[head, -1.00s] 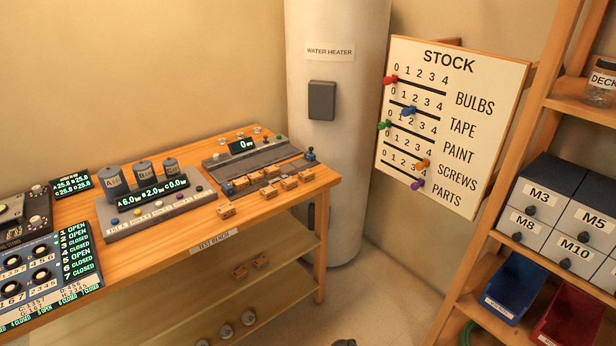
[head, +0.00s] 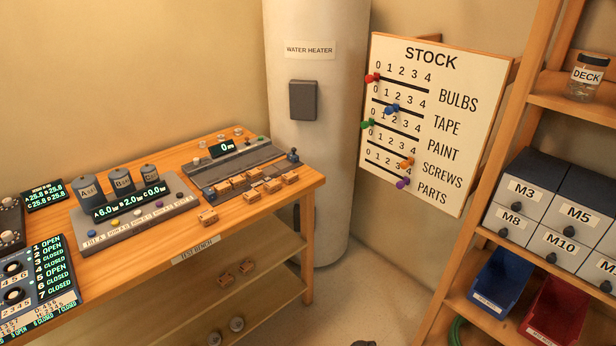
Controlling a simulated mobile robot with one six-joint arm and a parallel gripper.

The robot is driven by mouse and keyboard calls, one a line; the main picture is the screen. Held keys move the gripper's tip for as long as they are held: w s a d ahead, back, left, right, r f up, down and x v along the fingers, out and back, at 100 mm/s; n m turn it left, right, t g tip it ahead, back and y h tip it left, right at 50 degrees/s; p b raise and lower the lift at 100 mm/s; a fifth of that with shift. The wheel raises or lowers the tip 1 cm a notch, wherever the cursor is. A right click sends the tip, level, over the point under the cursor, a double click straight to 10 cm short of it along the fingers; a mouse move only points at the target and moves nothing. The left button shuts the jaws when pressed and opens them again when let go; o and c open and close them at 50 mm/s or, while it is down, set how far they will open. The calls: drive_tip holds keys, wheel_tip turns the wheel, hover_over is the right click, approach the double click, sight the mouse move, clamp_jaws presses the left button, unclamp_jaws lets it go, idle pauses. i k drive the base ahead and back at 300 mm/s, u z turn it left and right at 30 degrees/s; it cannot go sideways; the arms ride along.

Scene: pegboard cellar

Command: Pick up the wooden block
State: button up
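Several small wooden blocks lie on the test bench. A cluster of wooden blocks (head: 252,196) lies along the front of the grey track device. I cannot tell which block the task names. My gripper is not recognisable in this view; only a small dark shape shows at the bottom edge, too cut off to identify.
The test bench (head: 160,262) stands at left, with a console (head: 140,215) and track device (head: 232,165). The water heater (head: 335,120) is behind its right end. A stock board (head: 415,120) and wooden shelving (head: 490,170) with drawers and bins are at right. Bare floor shows between.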

sight(290, 177)
drive_tip(key=z, duration=0.5)
drive_tip(key=i, duration=1)
drive_tip(key=z, duration=0.05)
drive_tip(key=k, duration=0.15)
drive_tip(key=u, duration=3.15)
